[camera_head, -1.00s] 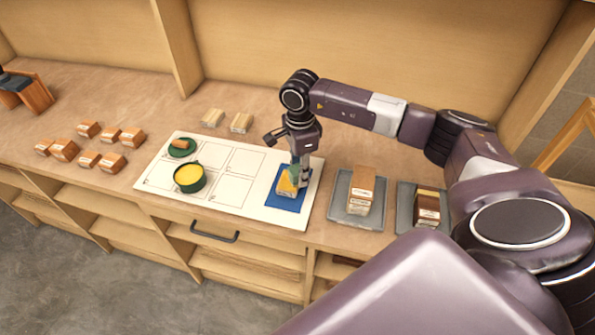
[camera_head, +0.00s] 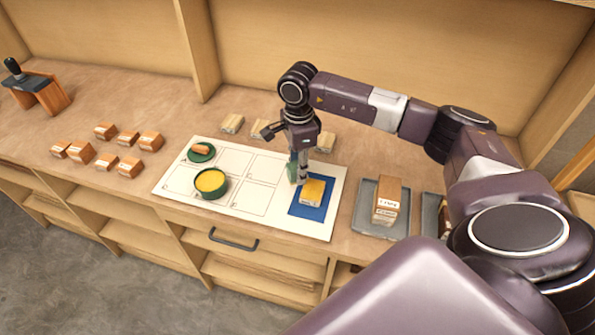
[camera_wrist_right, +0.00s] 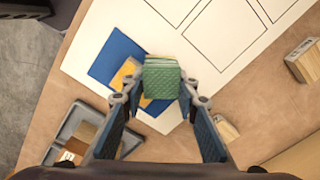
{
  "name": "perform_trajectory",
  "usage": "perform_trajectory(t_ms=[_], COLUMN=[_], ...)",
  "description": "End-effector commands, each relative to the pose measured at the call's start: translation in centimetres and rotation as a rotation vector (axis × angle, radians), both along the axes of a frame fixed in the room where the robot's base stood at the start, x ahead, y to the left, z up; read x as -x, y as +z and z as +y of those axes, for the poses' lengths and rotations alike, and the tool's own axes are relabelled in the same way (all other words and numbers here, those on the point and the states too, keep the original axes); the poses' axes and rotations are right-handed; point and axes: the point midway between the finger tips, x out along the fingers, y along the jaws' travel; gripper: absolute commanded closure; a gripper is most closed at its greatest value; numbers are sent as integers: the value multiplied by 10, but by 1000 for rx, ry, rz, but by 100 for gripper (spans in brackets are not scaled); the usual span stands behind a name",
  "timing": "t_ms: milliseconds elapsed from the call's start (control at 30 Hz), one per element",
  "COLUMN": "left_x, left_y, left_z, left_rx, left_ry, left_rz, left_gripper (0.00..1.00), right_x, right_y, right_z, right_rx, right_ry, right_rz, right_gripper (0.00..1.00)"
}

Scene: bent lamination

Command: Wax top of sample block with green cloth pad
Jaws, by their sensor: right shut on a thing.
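The sample block (camera_head: 314,191), with a yellow top, lies on a blue mat (camera_head: 299,210) at the right end of a white sheet. My right gripper (camera_head: 298,176) is shut on the green cloth pad (camera_head: 292,168), at the block's back-left edge. In the right wrist view, the pad (camera_wrist_right: 162,77) sits between the fingertips of my right gripper (camera_wrist_right: 161,98) and hides part of the block (camera_wrist_right: 126,72). I cannot tell whether the pad touches the block. My left gripper is not in view.
The white sheet (camera_head: 178,188) holds an open green tin (camera_head: 211,183) of yellow wax and its lid (camera_head: 201,153). Grey trays (camera_head: 366,213) with blocks stand to the right. Several small wooden blocks lie at the left, and pale blocks (camera_head: 232,124) behind the sheet.

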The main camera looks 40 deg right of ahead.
Motion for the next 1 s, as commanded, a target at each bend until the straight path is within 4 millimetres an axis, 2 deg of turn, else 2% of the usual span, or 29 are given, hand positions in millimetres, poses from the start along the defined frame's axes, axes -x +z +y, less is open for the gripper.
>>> perform_trajectory(t_ms=[367, 600, 1000], left_x=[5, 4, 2], left_y=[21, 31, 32], left_z=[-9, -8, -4], left_rx=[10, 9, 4], left_ry=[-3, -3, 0], left_rz=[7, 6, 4], left_gripper=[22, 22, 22], right_x=[2, 3, 3], right_y=[35, 54, 57], right_z=[-5, -8, -8], right_rx=[2, 2, 2], right_ry=[-10, -16, -16], right_rz=[5, 6, 6], right_gripper=[91, 91, 91])
